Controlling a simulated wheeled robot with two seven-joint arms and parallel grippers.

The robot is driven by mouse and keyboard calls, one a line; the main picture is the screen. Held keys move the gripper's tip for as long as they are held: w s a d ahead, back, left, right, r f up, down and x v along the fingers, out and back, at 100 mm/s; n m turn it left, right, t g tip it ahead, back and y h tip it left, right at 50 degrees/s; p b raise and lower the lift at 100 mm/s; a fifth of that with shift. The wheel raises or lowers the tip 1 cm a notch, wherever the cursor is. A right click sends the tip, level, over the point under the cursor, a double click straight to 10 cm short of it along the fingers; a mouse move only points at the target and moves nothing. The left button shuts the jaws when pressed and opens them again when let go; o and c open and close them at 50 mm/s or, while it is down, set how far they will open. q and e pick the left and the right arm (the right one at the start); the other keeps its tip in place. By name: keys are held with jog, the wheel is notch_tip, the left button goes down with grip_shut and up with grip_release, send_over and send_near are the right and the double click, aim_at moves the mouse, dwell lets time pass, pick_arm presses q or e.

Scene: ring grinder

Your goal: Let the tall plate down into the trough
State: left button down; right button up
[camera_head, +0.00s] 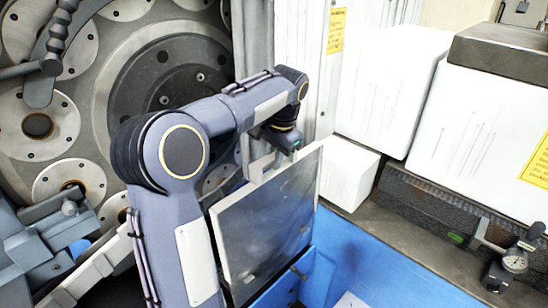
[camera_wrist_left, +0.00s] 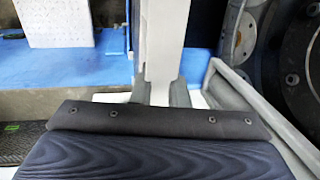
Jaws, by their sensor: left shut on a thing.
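The tall plate (camera_head: 262,235) is a grey square sheet with a pale rim, standing upright in the head view. My left gripper (camera_head: 264,166) is shut on its upper edge. In the left wrist view the plate shows nearly edge-on as a pale upright strip (camera_wrist_left: 166,50), between the fingers (camera_wrist_left: 163,96) of my left gripper. Blue structure (camera_head: 358,268), which may be part of the trough, lies below and to the right of the plate. The plate and my arm hide much of what is beneath, so I cannot tell whether the lower edge touches anything. My right gripper is not in view.
A large grey machine face with round discs (camera_head: 155,75) stands behind my left arm. White boxy housings (camera_head: 390,90) stand at the right, above a dark ledge (camera_head: 425,210). A dial gauge (camera_head: 514,262) sits at the lower right. The blue surface right of the plate looks mostly clear.

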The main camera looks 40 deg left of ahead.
aim_at(276, 198)
pick_arm(q)
jog(key=shift+d+f+b, duration=0.1)
jog(key=shift+f+b, duration=0.4)
jog(key=shift+f, duration=0.25)
dwell(1.2)
jog(key=shift+f+b, duration=0.45)
jog(key=shift+f, duration=0.3)
jog(key=shift+d+f, duration=0.1)
jog(key=shift+f, duration=0.3)
jog(key=shift+f+b, duration=1)
jog(key=shift+f, duration=0.5)
jog(key=shift+d+f+b, duration=0.1)
jog(key=shift+f+b, duration=0.95)
jog(key=shift+f, duration=0.35)
jog(key=shift+f+b, duration=0.3)
jog(key=shift+f, duration=0.2)
jog(key=shift+f+b, duration=1.15)
jog(key=shift+f, duration=0.75)
